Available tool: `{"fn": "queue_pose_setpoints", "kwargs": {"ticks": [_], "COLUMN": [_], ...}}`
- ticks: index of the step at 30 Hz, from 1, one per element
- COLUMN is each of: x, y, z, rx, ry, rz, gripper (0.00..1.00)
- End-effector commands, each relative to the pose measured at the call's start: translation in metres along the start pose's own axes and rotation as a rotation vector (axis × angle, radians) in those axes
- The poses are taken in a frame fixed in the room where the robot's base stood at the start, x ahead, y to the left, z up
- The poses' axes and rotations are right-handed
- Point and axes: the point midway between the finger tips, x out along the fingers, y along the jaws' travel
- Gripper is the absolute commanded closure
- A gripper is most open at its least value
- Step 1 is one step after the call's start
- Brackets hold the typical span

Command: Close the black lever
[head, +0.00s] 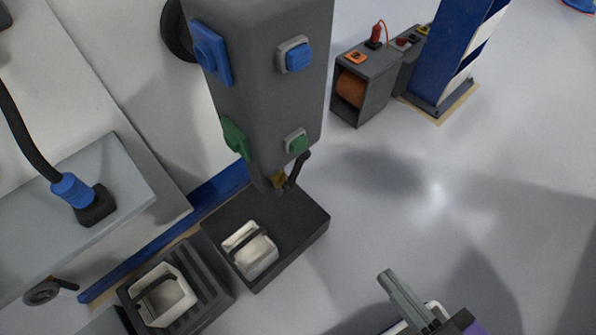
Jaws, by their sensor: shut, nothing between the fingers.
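A tall dark grey housing (268,90) hangs in the upper middle, with blue and green fittings on its sides.
Below the housing is a black tray (305,222) with a white, black-handled container (250,252). A slatted dark crate (215,290) holds another. A grey box with an orange roll (372,92) stands near a blue post (445,50). The grey floor at right is clear.

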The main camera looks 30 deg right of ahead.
Motion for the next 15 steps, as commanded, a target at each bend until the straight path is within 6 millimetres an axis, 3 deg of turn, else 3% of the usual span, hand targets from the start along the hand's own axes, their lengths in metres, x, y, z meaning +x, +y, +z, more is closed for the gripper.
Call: {"fn": "queue_pose_setpoints", "kwargs": {"ticks": [3,6,15], "x": [0.017,0.036,0.1], "y": [-0.013,-0.032,-0.095], "z": [-0.022,-0.029,-0.009], "rx": [-0.005,-0.057,-0.338], "ry": [0.06,0.091,0.051], "rz": [-0.044,-0.096,-0.223], "gripper": [1.0,1.0,1.0]}}
